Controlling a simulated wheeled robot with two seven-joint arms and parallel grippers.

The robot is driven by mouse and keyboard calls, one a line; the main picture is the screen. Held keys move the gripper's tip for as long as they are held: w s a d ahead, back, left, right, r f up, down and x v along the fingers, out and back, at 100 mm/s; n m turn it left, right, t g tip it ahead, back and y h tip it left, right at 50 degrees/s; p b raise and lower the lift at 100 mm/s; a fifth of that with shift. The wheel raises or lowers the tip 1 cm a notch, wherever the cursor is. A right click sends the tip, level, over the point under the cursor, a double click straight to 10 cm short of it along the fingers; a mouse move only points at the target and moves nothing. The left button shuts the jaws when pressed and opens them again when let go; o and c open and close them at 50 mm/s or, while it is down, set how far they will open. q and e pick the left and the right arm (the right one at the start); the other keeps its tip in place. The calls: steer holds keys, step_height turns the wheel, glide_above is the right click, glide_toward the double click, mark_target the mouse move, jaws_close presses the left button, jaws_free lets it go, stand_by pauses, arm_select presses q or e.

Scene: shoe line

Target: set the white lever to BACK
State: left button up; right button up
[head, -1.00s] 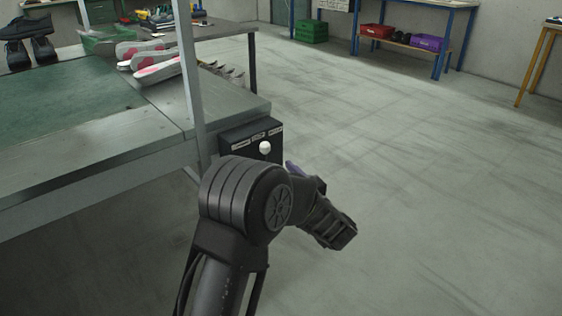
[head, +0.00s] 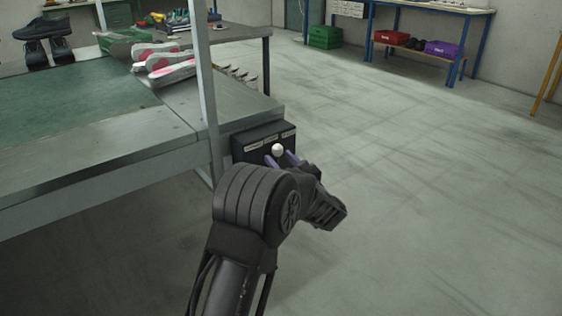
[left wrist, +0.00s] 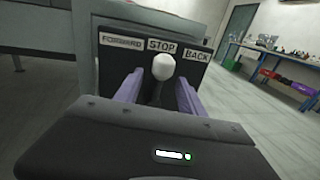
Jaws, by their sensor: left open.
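The white lever (head: 278,149) has a round white knob and stands on a black control box (head: 243,149) at the corner of the line. In the left wrist view the knob (left wrist: 163,66) is below the STOP label (left wrist: 161,45), between the FORWARD label (left wrist: 119,42) and the BACK label (left wrist: 196,52). My left gripper (head: 281,161) is open, its purple fingers on either side of the lever. In the left wrist view its fingers (left wrist: 158,88) flank the stem, with a gap visible on both sides. My right gripper is not in view.
The conveyor with its green belt (head: 70,108) and a grey metal post (head: 206,85) stand left of the box. Several pink and white shoe parts (head: 172,70) lie on the line's end. The floor to the right is clear up to the far blue-legged bench (head: 368,35).

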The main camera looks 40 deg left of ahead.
arm_select(q)
steer(key=shift+c, duration=0.5)
steer(key=c, duration=0.9)
jaws_close()
steer(key=shift+r, duration=0.25)
